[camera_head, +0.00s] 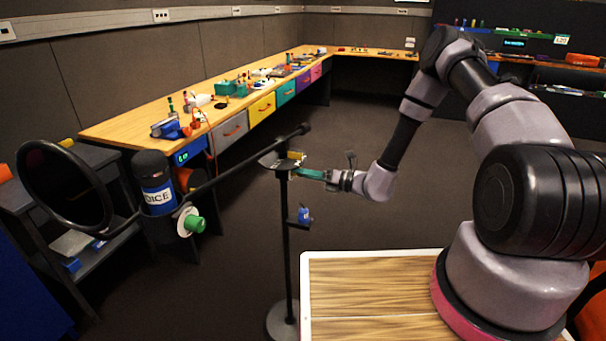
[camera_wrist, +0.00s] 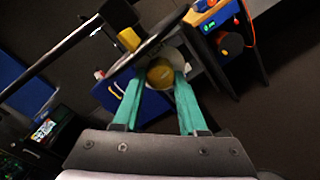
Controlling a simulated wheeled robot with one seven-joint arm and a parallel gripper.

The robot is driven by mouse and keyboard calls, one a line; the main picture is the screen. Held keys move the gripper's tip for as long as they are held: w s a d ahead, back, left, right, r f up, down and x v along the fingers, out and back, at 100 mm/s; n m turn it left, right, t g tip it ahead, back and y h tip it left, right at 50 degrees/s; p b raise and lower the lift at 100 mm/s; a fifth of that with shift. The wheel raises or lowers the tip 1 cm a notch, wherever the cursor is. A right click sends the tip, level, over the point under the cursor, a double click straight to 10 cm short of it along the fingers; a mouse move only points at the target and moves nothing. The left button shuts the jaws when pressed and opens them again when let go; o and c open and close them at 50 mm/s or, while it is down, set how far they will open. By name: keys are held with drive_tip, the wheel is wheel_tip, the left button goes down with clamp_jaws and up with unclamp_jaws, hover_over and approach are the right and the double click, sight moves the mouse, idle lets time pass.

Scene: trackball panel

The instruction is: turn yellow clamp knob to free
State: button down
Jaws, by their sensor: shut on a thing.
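The yellow clamp knob (camera_wrist: 160,74) sits between the green fingers of my gripper (camera_wrist: 159,88) in the wrist view, and the fingers are shut on it. In the head view my gripper (camera_head: 301,173) reaches in from the right to the top of a black stand (camera_head: 286,240). Only a small yellow part of the knob (camera_head: 296,155) shows there, beside the clamp and a dark disc (camera_head: 274,160). A long black boom (camera_head: 245,160) crosses the stand top. Any free or locked marking is too small to read.
The boom carries a dark blue labelled cylinder (camera_head: 157,185), a green knob (camera_head: 194,224) and a large black ring (camera_head: 65,186) at left. A small blue item (camera_head: 304,215) hangs on the stand. A long workbench (camera_head: 140,125) with coloured drawers runs behind.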

drive_tip(key=m, duration=1.9)
drive_tip(key=shift+r, duration=0.15)
drive_tip(key=shift+d+m, duration=0.1)
drive_tip(key=shift+m, duration=0.3)
drive_tip(key=shift+c, duration=2.2)
unclamp_jaws()
drive_tip(key=v, duration=1)
drive_tip(key=shift+d, duration=0.35)
